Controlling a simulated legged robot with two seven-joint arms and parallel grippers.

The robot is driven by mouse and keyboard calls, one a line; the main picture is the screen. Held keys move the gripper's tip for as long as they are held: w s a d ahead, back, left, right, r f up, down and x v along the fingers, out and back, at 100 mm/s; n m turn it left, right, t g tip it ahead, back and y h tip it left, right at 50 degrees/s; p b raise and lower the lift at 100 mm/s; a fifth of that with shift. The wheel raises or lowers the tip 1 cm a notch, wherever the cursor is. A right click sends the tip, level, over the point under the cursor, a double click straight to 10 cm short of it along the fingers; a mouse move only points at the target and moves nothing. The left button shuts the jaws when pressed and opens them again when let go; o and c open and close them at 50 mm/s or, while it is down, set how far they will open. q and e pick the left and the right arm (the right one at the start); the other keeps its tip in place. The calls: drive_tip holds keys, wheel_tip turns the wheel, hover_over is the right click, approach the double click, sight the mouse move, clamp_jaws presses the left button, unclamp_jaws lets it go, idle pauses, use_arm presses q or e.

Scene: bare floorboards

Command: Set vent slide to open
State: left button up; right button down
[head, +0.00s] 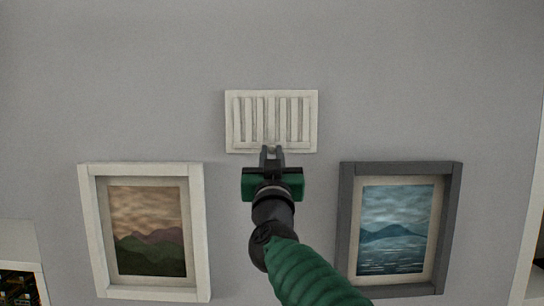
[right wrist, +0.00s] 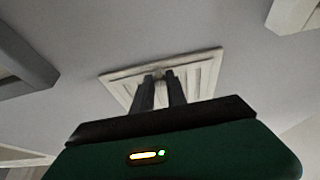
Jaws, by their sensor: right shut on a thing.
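The vent (head: 271,121) is a white, slatted rectangular plate on the grey wall, between and above two framed pictures. It also shows in the right wrist view (right wrist: 205,72), partly hidden behind my fingers. My right gripper (head: 271,152) is at the lower middle edge of the vent. Its fingers point at the plate and are close together, shut on a small part at the vent, likely the slide's tab. The slide itself is mostly hidden by the fingers, and its position cannot be told. In the right wrist view the fingertips (right wrist: 160,78) reach the plate. My left gripper is not in view.
A white-framed mountain picture (head: 88,230) hangs at lower left, and a dark-framed sea picture (head: 347,225) at lower right, close to my right arm. A pale unit (head: 18,242) stands at the left edge. The wall above the vent is clear.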

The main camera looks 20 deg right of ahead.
idle(0.8)
drive_tip(key=shift+s+d, duration=0.25)
drive_tip(key=shift+d, duration=0.45)
drive_tip(key=c, duration=1.5)
unclamp_jaws()
drive_tip(key=shift+o, duration=0.8)
drive_tip(key=shift+s+d+r, duration=0.1)
drive_tip(key=shift+s+d, duration=0.1)
drive_tip(key=shift+s, duration=0.05)
drive_tip(key=b+v, duration=0.7)
drive_tip(key=v, duration=0.9)
drive_tip(key=shift+s+f, duration=0.25)
drive_tip(key=shift+f, duration=0.05)
